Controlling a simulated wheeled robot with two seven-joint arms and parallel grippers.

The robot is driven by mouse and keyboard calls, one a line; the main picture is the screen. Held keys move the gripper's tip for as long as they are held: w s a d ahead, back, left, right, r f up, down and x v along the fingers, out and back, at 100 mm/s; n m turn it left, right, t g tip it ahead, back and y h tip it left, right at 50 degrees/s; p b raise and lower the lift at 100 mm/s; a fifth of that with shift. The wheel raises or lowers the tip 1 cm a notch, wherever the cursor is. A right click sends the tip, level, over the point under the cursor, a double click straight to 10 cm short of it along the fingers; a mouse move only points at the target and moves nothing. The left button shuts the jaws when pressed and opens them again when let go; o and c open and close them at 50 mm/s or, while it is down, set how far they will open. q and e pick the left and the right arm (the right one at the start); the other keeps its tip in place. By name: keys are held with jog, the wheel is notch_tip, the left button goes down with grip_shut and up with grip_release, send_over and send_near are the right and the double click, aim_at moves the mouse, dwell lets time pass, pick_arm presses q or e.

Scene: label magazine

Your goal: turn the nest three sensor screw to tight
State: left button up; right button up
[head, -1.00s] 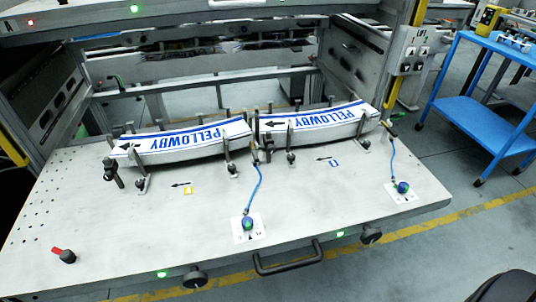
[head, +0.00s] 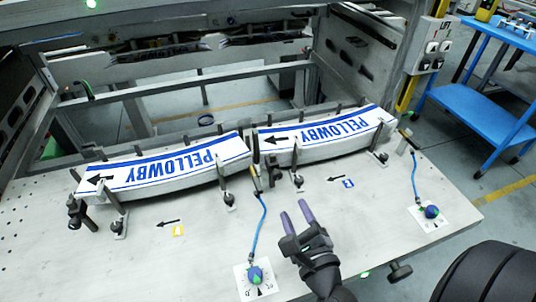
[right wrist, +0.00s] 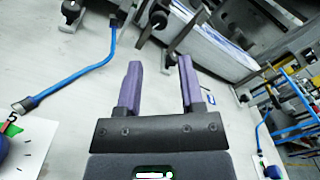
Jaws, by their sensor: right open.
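Two blue screw knobs with green marks sit on white dial cards on the grey plate: a near knob (head: 255,275) and a right-hand knob (head: 431,211). A blue cable runs from each card toward the nests. I cannot tell which knob belongs to nest three. The near knob's card (right wrist: 35,145) shows at the lower left in the right wrist view. My right gripper (head: 295,215) is open and empty, its purple fingers (right wrist: 160,75) above the plate between the knobs, touching neither. My left gripper is out of view.
Two curved white PELLOWBY strips, left (head: 165,170) and right (head: 325,133), lie between upright posts at the back. A blue cart (head: 480,125) stands at the right. The plate's left front is clear.

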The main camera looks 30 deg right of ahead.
aim_at(278, 177)
jog(key=x, duration=0.8)
jog(key=shift+w, duration=0.7)
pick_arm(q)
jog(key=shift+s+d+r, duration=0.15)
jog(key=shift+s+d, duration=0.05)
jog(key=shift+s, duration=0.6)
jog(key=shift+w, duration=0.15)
pick_arm(e)
grip_shut()
